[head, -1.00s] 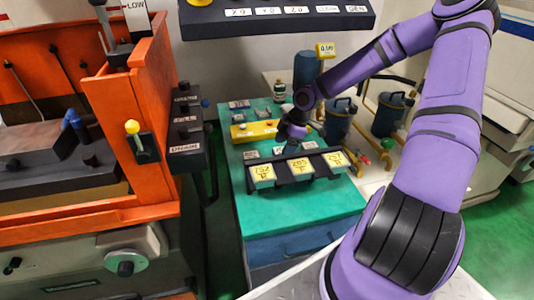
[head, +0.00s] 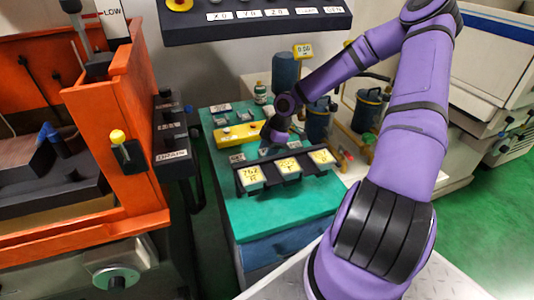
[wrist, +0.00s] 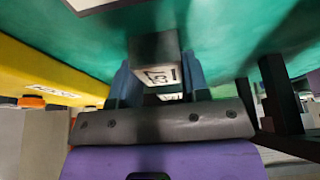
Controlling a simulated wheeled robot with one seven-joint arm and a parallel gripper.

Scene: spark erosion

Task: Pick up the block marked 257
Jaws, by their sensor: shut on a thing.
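In the wrist view, my gripper (wrist: 158,85) has its blue fingers closed on the two sides of a dark grey block (wrist: 152,46) with a white label. The label's number is partly hidden and I cannot read it surely. In the head view, my gripper (head: 274,138) is low over the green bench, just behind a dark rack (head: 268,180); the held block is hidden there. I cannot tell whether the block touches the bench.
A yellow bar (head: 230,136) lies on the green bench (head: 285,222), left of my gripper. Small labelled blocks (head: 220,107) lie behind it. Blue canisters (head: 318,122) stand to the right. An orange machine (head: 115,140) stands left; a dark control panel (head: 255,22) hangs above.

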